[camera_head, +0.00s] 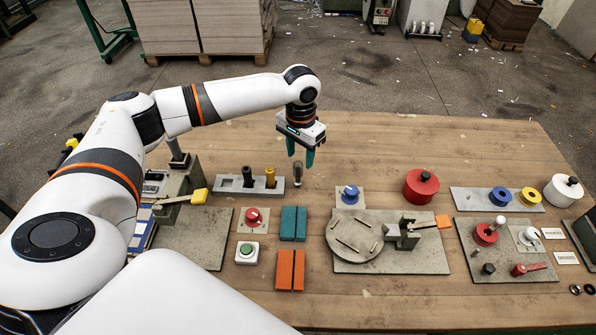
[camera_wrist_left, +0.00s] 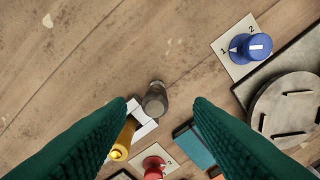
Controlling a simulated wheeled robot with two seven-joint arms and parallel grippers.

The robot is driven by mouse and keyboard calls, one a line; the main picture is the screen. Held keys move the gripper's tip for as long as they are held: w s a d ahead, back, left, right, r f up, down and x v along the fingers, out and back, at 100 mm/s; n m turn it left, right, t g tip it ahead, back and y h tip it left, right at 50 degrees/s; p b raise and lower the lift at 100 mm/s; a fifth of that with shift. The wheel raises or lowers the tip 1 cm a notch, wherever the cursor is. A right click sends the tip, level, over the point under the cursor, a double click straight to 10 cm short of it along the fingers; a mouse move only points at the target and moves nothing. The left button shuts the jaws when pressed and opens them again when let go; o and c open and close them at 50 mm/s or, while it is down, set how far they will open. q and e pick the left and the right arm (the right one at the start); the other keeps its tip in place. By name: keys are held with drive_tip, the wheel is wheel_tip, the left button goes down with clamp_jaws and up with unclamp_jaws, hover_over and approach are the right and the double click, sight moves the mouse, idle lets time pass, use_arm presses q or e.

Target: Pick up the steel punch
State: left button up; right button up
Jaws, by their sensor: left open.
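The steel punch (camera_head: 299,174) is a short dark grey cylinder just right of the grey punch rack (camera_head: 231,183). In the left wrist view the punch (camera_wrist_left: 155,98) shows between the spread fingers, close to the end of the rack (camera_wrist_left: 145,127). I cannot tell whether it touches the rack or what its lower end rests on. My left gripper (camera_head: 301,152) is open and empty, its teal fingers pointing down above the punch. The fingers (camera_wrist_left: 160,112) stand apart on either side of it. My right gripper is not in view.
A brass punch (camera_head: 270,177) and a black punch (camera_head: 247,177) stand in the rack. A blue knob (camera_head: 350,194) on a plate is to the right, and a red knob (camera_head: 253,216) is in front. The wooden table (camera_head: 390,145) is clear behind the punch.

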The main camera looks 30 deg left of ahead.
sight(298, 173)
use_arm(q)
wheel_tip(298, 173, down, 3)
drive_tip(key=shift+w+r, duration=0.1)
drive_tip(key=f, duration=0.3)
drive_tip(key=f+p, duration=0.1)
drive_tip(key=shift+s+a+f, duration=0.15)
drive_tip(key=shift+s+a, duration=0.1)
drive_tip(key=shift+s, duration=0.05)
drive_tip(key=shift+f, duration=0.4)
drive_tip(key=shift+r, duration=0.1)
clamp_jaws()
